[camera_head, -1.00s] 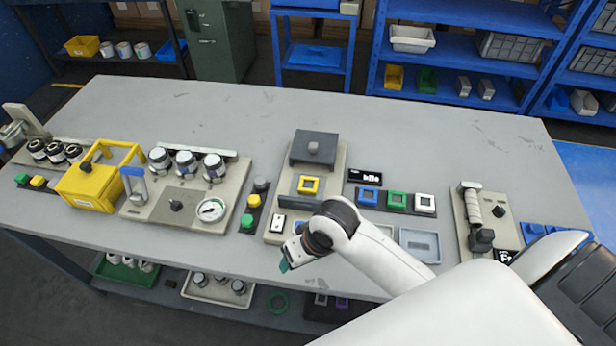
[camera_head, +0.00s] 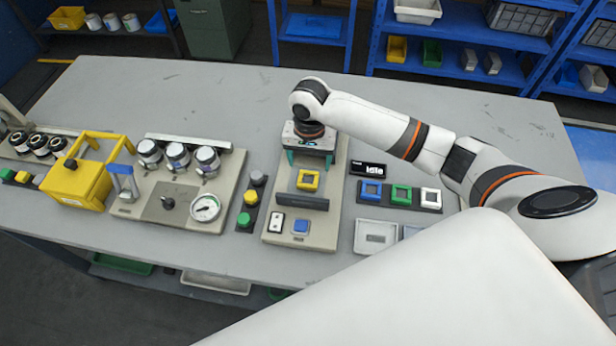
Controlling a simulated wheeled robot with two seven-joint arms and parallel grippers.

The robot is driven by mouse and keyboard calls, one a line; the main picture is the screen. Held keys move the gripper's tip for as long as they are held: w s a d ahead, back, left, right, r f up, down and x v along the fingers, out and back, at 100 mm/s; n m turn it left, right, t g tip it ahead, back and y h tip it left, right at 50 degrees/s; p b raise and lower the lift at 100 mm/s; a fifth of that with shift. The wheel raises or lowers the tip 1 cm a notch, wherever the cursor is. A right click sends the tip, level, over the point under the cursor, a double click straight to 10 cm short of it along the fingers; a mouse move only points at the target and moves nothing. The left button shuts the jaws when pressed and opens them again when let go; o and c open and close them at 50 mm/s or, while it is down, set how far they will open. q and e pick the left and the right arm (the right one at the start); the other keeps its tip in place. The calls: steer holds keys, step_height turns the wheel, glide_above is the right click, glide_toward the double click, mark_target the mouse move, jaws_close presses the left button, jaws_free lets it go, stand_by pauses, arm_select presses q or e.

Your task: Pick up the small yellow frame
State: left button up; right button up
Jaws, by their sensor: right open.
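The small yellow frame (camera_head: 308,180) is a square ring with a dark centre. It lies on the beige station (camera_head: 325,238) in the middle of the table. My right gripper (camera_head: 310,159) is open, with teal fingertips spread apart and pointing down. In the picture it is just beyond the yellow frame, with no visible contact. A dark grey bar (camera_head: 302,201) lies across the station on the near side of the frame. My right gripper covers the back of the station. My left gripper is not in view.
Blue, green (camera_head: 401,194) and white frames sit in a row on the right, below the idle display (camera_head: 368,169). A grey tray (camera_head: 375,238) is nearer. A gauge panel (camera_head: 160,230) and yellow box (camera_head: 82,183) stand left. The table's back is clear.

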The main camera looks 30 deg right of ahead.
mark_target(309, 178)
steer(key=shift+w+f, duration=0.1)
steer(key=shift+f, duration=0.6)
step_height(309, 178, down, 4)
steer(key=shift+w+f+p, duration=0.1)
steer(key=shift+f+p, duration=0.1)
steer(key=shift+p, duration=0.35)
steer(key=shift+f, duration=0.3)
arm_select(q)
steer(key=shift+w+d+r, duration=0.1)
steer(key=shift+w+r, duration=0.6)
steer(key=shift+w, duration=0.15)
arm_select(e)
steer(key=shift+c, duration=0.4)
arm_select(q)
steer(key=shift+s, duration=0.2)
arm_select(e)
steer(key=c, duration=1)
steer(key=shift+o, duration=0.2)
